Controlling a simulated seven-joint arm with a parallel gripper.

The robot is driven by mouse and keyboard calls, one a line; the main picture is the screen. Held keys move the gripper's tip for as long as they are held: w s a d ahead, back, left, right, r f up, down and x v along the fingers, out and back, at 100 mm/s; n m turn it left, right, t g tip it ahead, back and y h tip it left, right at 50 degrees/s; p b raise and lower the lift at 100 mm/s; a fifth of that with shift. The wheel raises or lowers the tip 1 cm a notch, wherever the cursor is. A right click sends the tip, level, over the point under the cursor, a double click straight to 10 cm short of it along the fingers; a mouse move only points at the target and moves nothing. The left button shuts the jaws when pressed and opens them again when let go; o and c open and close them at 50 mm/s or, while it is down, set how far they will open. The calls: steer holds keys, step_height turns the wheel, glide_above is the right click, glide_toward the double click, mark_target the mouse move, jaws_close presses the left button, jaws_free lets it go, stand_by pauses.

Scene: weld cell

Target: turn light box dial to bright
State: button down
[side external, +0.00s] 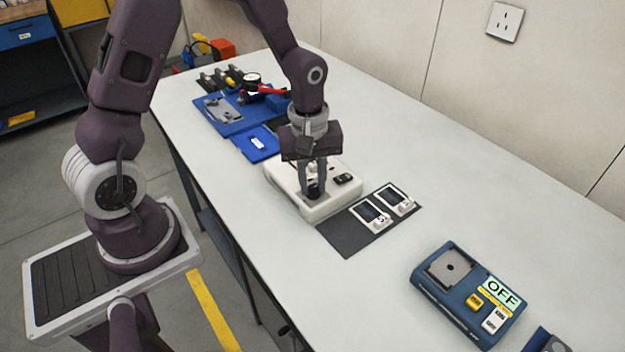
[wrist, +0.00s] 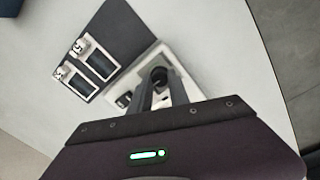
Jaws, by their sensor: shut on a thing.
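The white light box (side external: 284,190) sits on the pale bench, below my gripper (side external: 314,184). Its dial, a black round knob (side external: 313,194), is on the top near the front corner. My gripper points down with its fingers closed on the dial. In the wrist view, the dial (wrist: 158,74) shows between the fingertips (wrist: 157,84), and part of the white box (wrist: 187,83) shows around them. A small black switch (side external: 344,178) is on the box beside the dial. The fingers partly hide the dial, and I cannot read its setting.
A dark mat (side external: 345,240) with two white-framed dark plates (side external: 371,214) lies right beside the box. A blue device (side external: 450,305) with an OFF sign (side external: 502,292) stands farther right. The bench between mat and blue device is clear.

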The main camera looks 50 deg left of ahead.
steer(key=m, duration=0.4)
steer(key=shift+m, duration=0.4)
steer(key=m, duration=1)
steer(key=shift+g, duration=0.3)
steer(key=m, duration=0.4)
steer(key=shift+m, duration=0.4)
steer(key=c, duration=1.2)
jaws_free()
steer(key=shift+c, duration=0.2)
